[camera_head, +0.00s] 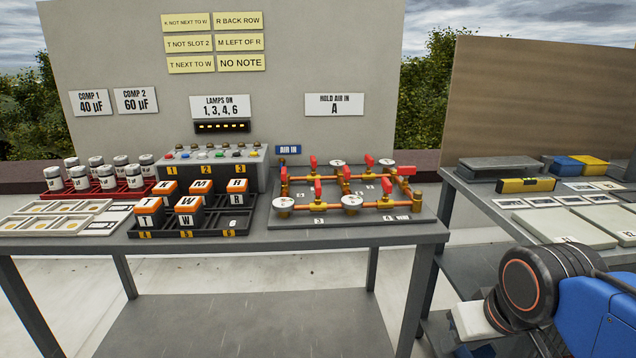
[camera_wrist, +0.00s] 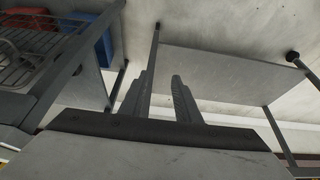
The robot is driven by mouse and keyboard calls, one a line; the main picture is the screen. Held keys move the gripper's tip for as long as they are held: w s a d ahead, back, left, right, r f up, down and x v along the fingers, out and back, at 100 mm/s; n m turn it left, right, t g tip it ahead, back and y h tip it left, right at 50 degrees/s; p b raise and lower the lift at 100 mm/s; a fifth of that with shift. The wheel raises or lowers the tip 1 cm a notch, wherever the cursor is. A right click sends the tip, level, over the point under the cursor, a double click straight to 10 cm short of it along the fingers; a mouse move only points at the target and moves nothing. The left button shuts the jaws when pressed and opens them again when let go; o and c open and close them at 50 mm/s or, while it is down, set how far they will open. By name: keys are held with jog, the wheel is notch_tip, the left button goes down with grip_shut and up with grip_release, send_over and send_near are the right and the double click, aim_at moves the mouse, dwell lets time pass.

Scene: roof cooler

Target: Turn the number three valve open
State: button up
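The valve board (camera_head: 290,239) lies on the main bench, with orange and brass pipes, round white gauges and several red valve handles. A plate marked 3 (camera_head: 319,221) is at its front edge. The red handle (camera_head: 318,188) just behind that plate stands up, crosswise to the front pipe between two gauges. A plate marked 4 (camera_head: 388,217) is to its right, below another upright red handle (camera_head: 386,189). My gripper (camera_wrist: 159,78) is open and empty in the wrist view, pointing at floor and bench legs. It is away from the valves, which are not in that view.
A black crate (camera_head: 237,227) of lettered blocks and a lamp box (camera_head: 259,172) stand left of the board. A side bench (camera_head: 470,205) with a yellow level (camera_head: 526,185) is at right, partly behind my arm. The front bench edge is clear.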

jog(key=w+a+r+g, duration=0.1)
jog(key=w+a+r, duration=0.1)
jog(key=w+r, duration=0.4)
jog(key=w+a+r, duration=0.2)
jog(key=w+r, duration=0.1)
jog(key=r, duration=0.5)
notch_tip(320, 180, up, 23)
jog(key=g, duration=0.4)
send_over(318, 182)
notch_tip(318, 182, down, 17)
jog(key=shift+s+f, duration=0.1)
jog(key=shift+f, duration=0.05)
grip_shut()
